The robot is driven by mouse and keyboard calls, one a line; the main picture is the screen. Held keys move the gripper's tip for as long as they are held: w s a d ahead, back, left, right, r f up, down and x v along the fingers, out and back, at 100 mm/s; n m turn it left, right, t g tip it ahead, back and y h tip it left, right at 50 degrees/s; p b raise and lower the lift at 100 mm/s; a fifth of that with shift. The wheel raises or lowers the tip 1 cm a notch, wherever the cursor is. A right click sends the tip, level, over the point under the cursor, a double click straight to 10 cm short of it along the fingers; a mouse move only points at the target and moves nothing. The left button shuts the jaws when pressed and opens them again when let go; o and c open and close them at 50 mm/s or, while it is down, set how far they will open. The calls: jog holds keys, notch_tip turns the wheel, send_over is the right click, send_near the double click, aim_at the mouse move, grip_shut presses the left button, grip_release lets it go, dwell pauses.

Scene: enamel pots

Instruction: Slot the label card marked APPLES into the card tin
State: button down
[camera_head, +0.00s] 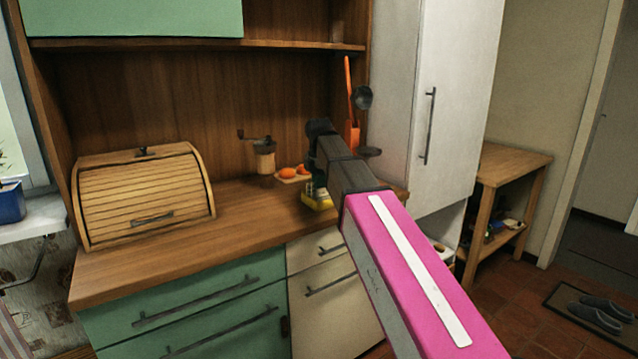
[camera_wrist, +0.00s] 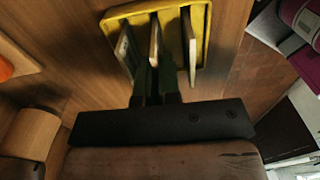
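The yellow card tin (camera_wrist: 205,12) is at the top of the wrist view, on the wooden counter. In the head view the yellow tin (camera_head: 318,202) shows small, partly behind my arm. Several thin upright pieces stand in it: a pale card (camera_wrist: 128,50) at left, a card (camera_wrist: 155,42) in the middle and another upright piece (camera_wrist: 192,45) at right. My gripper (camera_wrist: 154,72) is at the tin, its dark green fingers on either side of the middle card. I cannot tell whether they press on it. No lettering is readable, so I cannot tell which card says APPLES.
A roll-top bread box (camera_head: 143,192) stands at the left of the counter (camera_head: 225,232). A coffee grinder (camera_head: 264,158) and orange fruits (camera_head: 287,172) sit behind the tin. A tall white cabinet (camera_head: 450,100) bounds the right side. The counter's front middle is clear.

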jog(key=c, duration=1.2)
grip_release()
jog(key=shift+c, duration=0.2)
jog(key=shift+r, duration=0.15)
notch_tip(320, 180, up, 10)
jog(key=shift+r, duration=0.25)
